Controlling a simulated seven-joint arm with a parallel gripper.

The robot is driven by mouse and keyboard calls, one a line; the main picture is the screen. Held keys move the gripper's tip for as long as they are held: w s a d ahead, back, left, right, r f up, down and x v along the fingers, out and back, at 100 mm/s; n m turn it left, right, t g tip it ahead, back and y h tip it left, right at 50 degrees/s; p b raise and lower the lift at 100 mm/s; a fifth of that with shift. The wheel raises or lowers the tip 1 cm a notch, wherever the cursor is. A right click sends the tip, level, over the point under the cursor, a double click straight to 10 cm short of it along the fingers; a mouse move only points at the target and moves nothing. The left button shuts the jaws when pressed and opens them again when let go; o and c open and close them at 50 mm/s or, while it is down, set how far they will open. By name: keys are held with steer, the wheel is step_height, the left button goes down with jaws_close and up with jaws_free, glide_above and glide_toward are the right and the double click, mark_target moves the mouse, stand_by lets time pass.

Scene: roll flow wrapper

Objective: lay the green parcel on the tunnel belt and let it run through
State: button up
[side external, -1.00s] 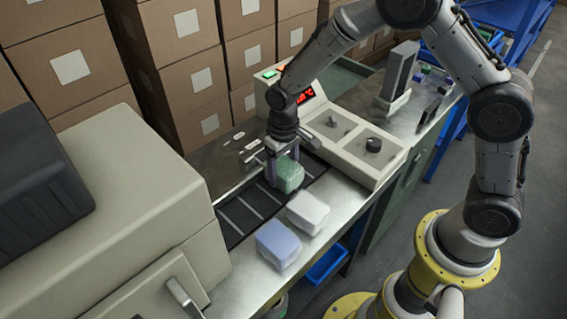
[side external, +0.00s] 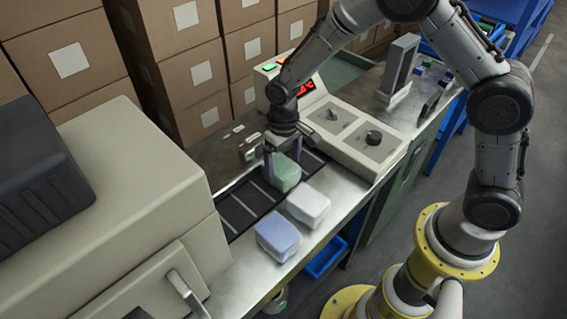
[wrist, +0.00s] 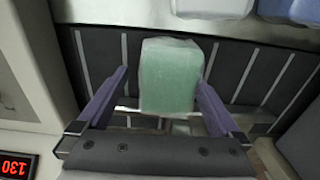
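The green parcel (side external: 286,173) is at the dark, slatted tunnel belt (side external: 240,211), low over it or resting on it. My gripper (side external: 281,164) reaches down at the parcel. In the wrist view, the parcel (wrist: 168,76) sits between the tips of my gripper's fingers (wrist: 163,80). A narrow gap shows beside the left finger, and the right finger overlaps the parcel's edge. The fingers look spread and not pressed on it. The parcel's underside is hidden.
A white parcel (side external: 308,207) and a lilac-blue parcel (side external: 278,238) lie on the metal ledge beside the belt. A control box (side external: 352,133) with knobs stands behind. The big beige machine housing (side external: 145,185) is at the left end of the belt.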

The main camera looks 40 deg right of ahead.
mark_target(283, 163)
step_height(283, 163, up, 14)
stand_by(0.6)
steer(key=shift+f, duration=0.1)
stand_by(3.0)
steer(key=s+d+r+t, duration=0.2)
steer(key=s+d+r, duration=0.1)
steer(key=s, duration=0.5)
steer(key=s+d+r+t, duration=0.1)
steer(key=s+d+r, duration=0.2)
steer(key=s, duration=0.5)
steer(key=s+d+r+t, duration=0.2)
steer(key=s+d+r, duration=0.1)
steer(key=s, duration=0.5)
steer(key=shift+s+r+t, duration=0.15)
steer(key=shift+r+t, duration=0.15)
steer(key=shift+r, duration=0.3)
stand_by(0.7)
